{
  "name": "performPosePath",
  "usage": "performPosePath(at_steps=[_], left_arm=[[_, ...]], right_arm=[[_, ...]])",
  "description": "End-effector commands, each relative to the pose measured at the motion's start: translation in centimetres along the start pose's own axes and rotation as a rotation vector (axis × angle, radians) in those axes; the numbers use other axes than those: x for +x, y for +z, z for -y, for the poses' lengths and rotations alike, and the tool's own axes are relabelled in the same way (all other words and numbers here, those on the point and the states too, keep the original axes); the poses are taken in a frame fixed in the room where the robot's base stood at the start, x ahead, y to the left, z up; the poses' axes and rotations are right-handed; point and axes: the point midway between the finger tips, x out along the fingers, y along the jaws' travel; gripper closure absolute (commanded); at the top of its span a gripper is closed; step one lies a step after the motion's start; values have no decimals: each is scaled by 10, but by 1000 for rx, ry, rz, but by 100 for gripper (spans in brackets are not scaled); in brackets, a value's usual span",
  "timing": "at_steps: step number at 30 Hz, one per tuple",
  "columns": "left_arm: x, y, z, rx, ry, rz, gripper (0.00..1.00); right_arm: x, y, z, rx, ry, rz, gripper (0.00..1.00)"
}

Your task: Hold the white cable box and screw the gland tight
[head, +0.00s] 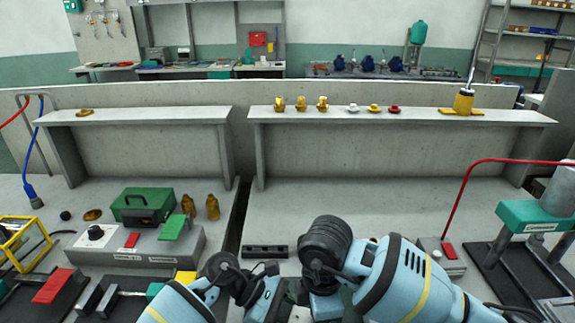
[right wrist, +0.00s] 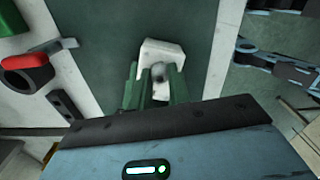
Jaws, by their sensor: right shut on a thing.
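How far the gland is screwed in does not show. In the head view both arms come together at the bottom centre, and their wrists and links cover the work spot. My left gripper's fingers cannot be made out clearly there.
A grey control box (head: 150,245) with a green case (head: 142,204) stands at the left. A raised shelf (head: 350,115) at the back holds several small yellow, white and red fittings. A green-topped stand (head: 530,215) and a red hose (head: 462,190) are at the right.

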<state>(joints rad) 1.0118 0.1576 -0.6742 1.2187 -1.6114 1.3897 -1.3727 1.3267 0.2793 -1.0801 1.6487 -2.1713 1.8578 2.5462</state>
Motion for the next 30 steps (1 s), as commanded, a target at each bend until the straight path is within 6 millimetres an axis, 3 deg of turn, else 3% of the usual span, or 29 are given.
performPosePath(at_steps=[1,5,16,30], left_arm=[[0,-1,0,-1,0,-1,61],[0,-1,0,-1,0,-1,61],[0,-1,0,-1,0,-1,61],[0,-1,0,-1,0,-1,61]], right_arm=[[1,0,0,0,-1,1,79],[1,0,0,-1,-1,1,63],[-3,0,0,-3,1,0,63],[-39,0,0,-4,1,-1,63]])
